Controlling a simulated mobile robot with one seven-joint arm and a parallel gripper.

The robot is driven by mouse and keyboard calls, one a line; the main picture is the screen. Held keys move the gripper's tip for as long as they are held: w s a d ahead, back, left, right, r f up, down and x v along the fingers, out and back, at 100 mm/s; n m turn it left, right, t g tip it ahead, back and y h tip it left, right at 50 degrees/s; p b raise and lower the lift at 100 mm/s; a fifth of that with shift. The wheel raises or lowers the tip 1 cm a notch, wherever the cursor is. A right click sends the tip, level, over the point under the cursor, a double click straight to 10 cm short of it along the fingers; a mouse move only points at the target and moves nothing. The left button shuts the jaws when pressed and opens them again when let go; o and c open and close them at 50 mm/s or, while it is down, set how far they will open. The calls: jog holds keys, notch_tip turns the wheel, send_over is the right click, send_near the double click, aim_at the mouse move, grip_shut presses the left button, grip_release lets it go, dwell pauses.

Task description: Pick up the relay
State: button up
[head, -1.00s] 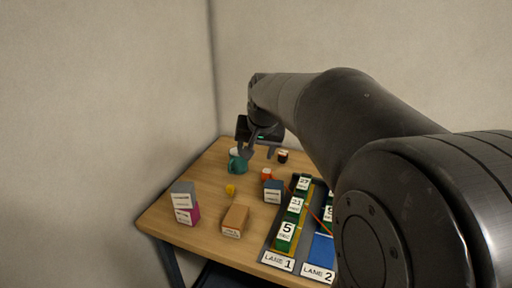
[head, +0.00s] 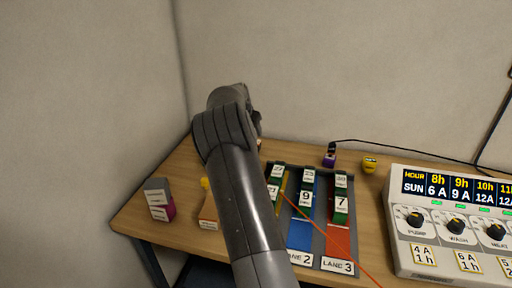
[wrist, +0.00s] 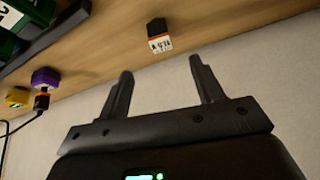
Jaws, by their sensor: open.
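A small black block with an orange band and a white printed label (wrist: 158,36) stands on the wooden table in the wrist view. It looks like the relay, but its label is too small to read surely. My gripper (wrist: 160,66) is open and empty. The block lies beyond the fingertips, roughly in line with the gap between them, and is not touched. In the head view my arm hides the gripper and this block.
A purple piece (head: 329,160) and a yellow piece (head: 369,165) sit near the wall, by a black cable. Lane racks (head: 336,267) with numbered green blocks and a dial panel (head: 455,235) fill the right. Stacked boxes (head: 158,198) stand left.

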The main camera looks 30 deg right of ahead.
jog(key=shift+h, duration=0.3)
jog(key=x, duration=1.4)
jog(key=shift+w+r, duration=0.1)
jog(key=shift+w, duration=0.1)
jog(key=shift+c, duration=0.2)
jog(key=c, duration=1.1)
